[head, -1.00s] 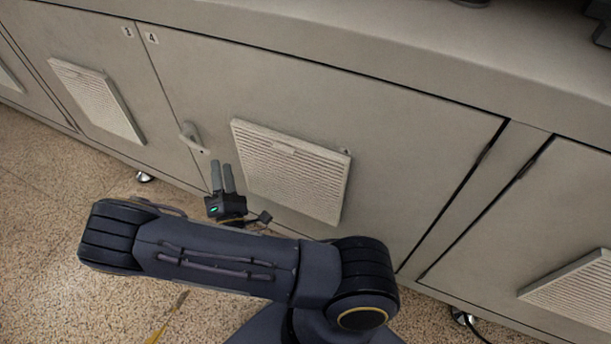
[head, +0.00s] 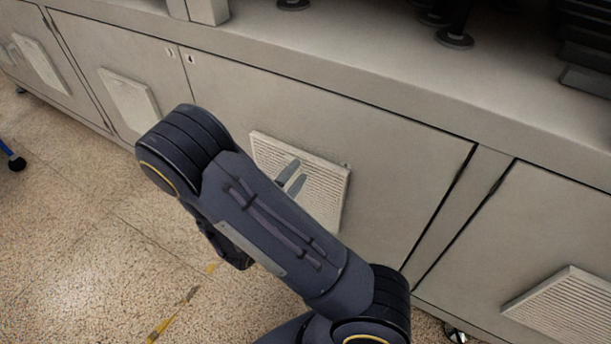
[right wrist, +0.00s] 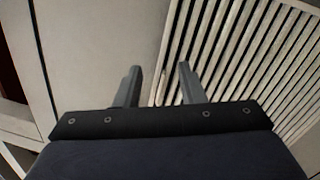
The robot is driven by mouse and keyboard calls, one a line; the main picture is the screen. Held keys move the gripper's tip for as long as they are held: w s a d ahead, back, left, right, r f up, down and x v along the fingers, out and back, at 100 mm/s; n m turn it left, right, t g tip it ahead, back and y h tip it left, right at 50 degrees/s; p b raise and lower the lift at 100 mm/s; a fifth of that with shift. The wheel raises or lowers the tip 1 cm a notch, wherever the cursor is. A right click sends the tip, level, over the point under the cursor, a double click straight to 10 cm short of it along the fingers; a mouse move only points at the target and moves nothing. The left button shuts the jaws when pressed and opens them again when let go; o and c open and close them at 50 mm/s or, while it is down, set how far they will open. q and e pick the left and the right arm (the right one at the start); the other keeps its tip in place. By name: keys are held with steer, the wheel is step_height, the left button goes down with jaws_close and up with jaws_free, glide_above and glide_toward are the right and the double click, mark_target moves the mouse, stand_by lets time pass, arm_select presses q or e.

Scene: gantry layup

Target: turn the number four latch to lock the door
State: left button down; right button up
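The number four door (head: 370,135) is a grey cabinet panel with a small "4" label (head: 190,59) at its upper left corner. Its latch is not visible now; in the head view my right arm covers that part of the door edge. My right gripper (head: 291,177) is in front of the door's white louvred vent (head: 330,172), with only its fingers showing past the arm. In the right wrist view the two fingers (right wrist: 158,68) stand apart with nothing between them, over the vent's left edge (right wrist: 172,60). My left gripper is not in view.
The number three door with its own vent (head: 130,101) is to the left. Another vented door (head: 565,310) is at the right. A counter edge (head: 400,85) runs above the doors. The speckled floor (head: 75,230) at lower left is mostly clear.

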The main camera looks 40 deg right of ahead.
steer(key=shift+s+d+r+m+g+p, duration=0.15)
steer(key=shift+s+d+r+m+g, duration=0.15)
steer(key=shift+s+g, duration=0.2)
steer(key=shift+s+d+r+m+g+p, duration=0.15)
steer(key=shift+s+r+m+g, duration=0.2)
steer(key=shift+s, duration=0.2)
steer(key=shift+f, duration=0.1)
steer(key=shift+c, duration=0.5)
